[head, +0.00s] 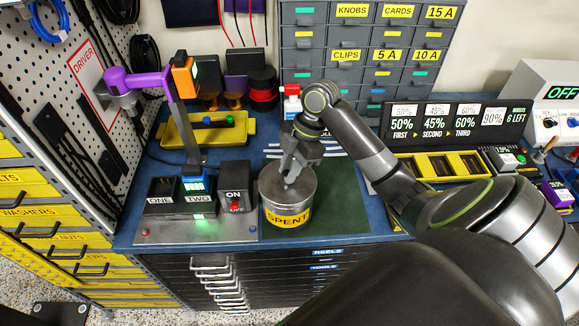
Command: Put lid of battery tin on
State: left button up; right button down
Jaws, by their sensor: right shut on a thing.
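The battery tin (288,217) is a grey metal can with a yellow band marked SPENT. It stands upright on the bench at the front edge of a dark green mat. A grey metal lid (273,183) shows at the top of the tin; I cannot tell whether it is fully seated. My right gripper (290,180) points down over the middle of the lid and is shut on it, seemingly by a small knob that the fingers mostly hide. My left gripper is not in view.
A stand marked ONE and TWO (180,195) and an ON/OFF box (235,200) stand close left of the tin. A yellow tray (208,133) lies behind. A display panel (440,127) stands at right. The green mat (345,200) is clear right of the tin.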

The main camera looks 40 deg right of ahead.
jog(key=shift+p, duration=0.5)
dwell(1.0)
jog(key=shift+f+b, duration=0.7)
jog(key=shift+f, duration=0.3)
jog(key=c, duration=1.2)
grip_release()
jog(key=shift+o, duration=0.2)
jog(key=b+v, duration=0.2)
jog(key=v, duration=1.5)
jog(key=shift+d+r+b, duration=0.15)
jog(key=shift+r+b, duration=0.05)
jog(key=shift+b, duration=0.1)
